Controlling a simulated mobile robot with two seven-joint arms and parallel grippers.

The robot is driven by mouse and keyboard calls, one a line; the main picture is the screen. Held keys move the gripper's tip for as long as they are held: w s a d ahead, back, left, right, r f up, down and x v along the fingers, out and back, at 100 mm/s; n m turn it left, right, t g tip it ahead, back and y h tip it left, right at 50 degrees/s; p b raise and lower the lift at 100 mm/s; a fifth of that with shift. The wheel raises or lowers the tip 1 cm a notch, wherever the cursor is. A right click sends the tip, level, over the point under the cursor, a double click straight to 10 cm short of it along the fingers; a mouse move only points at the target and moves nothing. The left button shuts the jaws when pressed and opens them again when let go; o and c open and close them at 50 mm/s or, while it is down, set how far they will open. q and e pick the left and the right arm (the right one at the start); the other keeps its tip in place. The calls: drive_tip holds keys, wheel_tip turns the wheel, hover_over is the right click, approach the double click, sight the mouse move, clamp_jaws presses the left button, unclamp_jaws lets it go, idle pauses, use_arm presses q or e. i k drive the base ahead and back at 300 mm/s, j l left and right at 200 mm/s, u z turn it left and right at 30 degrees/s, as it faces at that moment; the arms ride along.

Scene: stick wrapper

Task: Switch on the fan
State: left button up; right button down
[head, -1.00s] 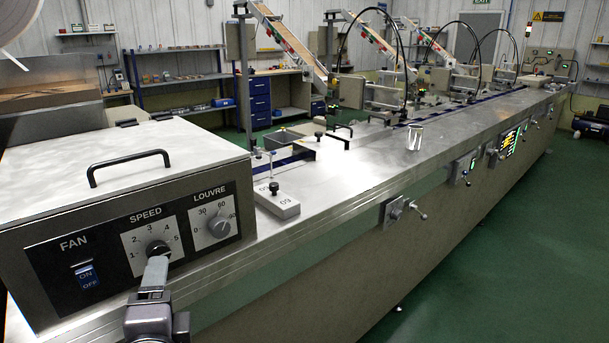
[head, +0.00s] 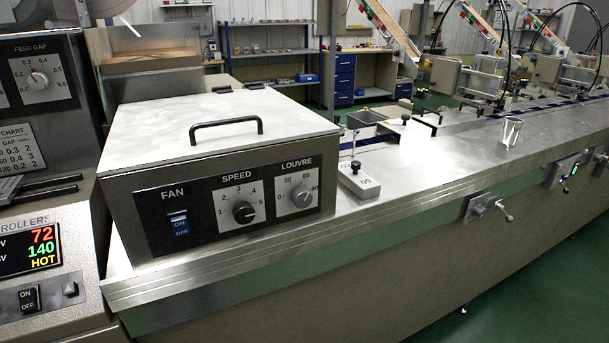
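The fan box (head: 165,185) is a grey metal case with a pale lid and black handle, on the left part of the steel bench. Its black front panel (head: 215,228) carries a blue rocker switch (head: 181,226) under the word FAN, marked ON above and OFF below. I cannot tell which half of the rocker is pressed. To its right are the black SPEED knob (head: 244,212), turned toward the high-number side, and the grey LOUVRE knob (head: 302,197). Neither of my grippers shows in the head view, and nothing covers the fan panel.
At left, a separate console has a ROLLERS display (head: 30,249) reading 72, 140 and HOT, with another ON/OFF rocker (head: 29,299) below.

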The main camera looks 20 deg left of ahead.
sight(180, 223)
drive_tip(key=u, duration=1.45)
